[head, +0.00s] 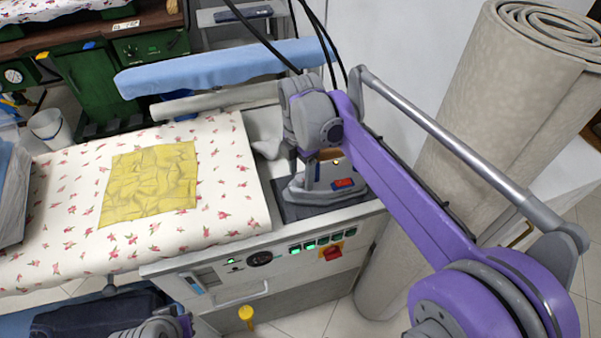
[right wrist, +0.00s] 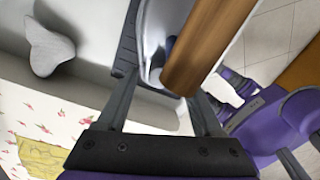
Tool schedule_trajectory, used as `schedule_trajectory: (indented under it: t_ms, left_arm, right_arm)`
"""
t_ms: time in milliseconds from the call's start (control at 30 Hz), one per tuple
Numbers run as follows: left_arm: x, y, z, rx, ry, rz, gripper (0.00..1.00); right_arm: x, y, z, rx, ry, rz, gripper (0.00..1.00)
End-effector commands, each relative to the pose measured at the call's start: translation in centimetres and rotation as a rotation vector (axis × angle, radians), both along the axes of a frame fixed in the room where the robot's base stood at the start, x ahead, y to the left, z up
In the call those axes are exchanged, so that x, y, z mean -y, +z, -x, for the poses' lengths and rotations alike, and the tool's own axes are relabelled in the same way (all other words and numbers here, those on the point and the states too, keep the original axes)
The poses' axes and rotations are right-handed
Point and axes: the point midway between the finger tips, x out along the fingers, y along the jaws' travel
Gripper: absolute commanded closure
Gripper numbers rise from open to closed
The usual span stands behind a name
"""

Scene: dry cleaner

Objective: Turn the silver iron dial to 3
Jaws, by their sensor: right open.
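The silver iron (head: 318,177) stands on a dark rest (head: 313,211) at the right end of the pressing table, with a red label on its side. My right gripper (head: 322,153) is open, pointing down at the top of the iron. In the right wrist view, the iron's brown handle (right wrist: 205,45) crosses in front of the right gripper's (right wrist: 165,85) spread fingers; I cannot tell whether they touch it. The dial and its numbers cannot be made out. A grey and purple part of my left arm shows at the bottom edge of the head view; its jaws cannot be made out.
A blue padded board (head: 215,67) is behind. A rolled carpet (head: 490,120) stands at right.

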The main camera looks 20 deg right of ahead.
Motion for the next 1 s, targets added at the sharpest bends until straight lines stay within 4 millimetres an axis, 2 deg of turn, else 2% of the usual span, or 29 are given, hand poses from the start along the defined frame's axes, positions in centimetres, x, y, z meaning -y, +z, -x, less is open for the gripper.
schedule_trajectory:
  t_ms: [233, 600, 1000]
  left_arm:
    - [0.00, 0.01, 0.00, 0.000, 0.000, 0.000, 1.00]
    - [0.00, 0.01, 0.00, 0.000, 0.000, 0.000, 1.00]
    - [0.00, 0.31, -0.01, 0.001, 0.000, 0.000, 1.00]
  right_arm:
    - [0.00, -0.04, -0.01, 0.000, 0.000, 0.000, 0.34]
    - [0.00, -0.02, 0.00, 0.000, 0.000, 0.000, 1.00]
    - [0.00, 0.06, -0.01, 0.000, -0.041, 0.000, 1.00]
